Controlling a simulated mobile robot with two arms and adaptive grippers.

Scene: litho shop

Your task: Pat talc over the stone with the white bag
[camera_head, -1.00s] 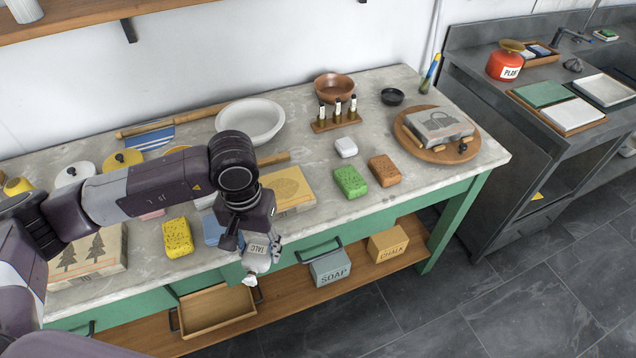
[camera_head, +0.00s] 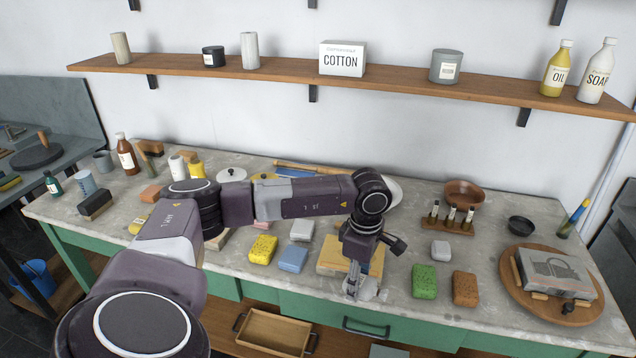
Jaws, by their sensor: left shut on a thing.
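My left gripper (camera_head: 357,270) points down over the front part of the bench, shut on the white talc bag (camera_head: 364,290). The bag is small and pale, partly covered by the fingers. Behind the gripper lies a yellowish stone (camera_head: 331,256), partly hidden by my gripper and forearm. A grey stone (camera_head: 556,273) with a dark picture lies on a round wooden board (camera_head: 520,291) at the right. I cannot tell whether the bag touches the yellowish stone. My right gripper is out of view.
Green (camera_head: 424,281) and brown (camera_head: 465,288) sponges lie right of the gripper, yellow (camera_head: 263,249) and blue (camera_head: 293,258) ones left. A vial rack (camera_head: 447,226) and copper bowl (camera_head: 464,194) stand behind. A shelf (camera_head: 400,80) runs above.

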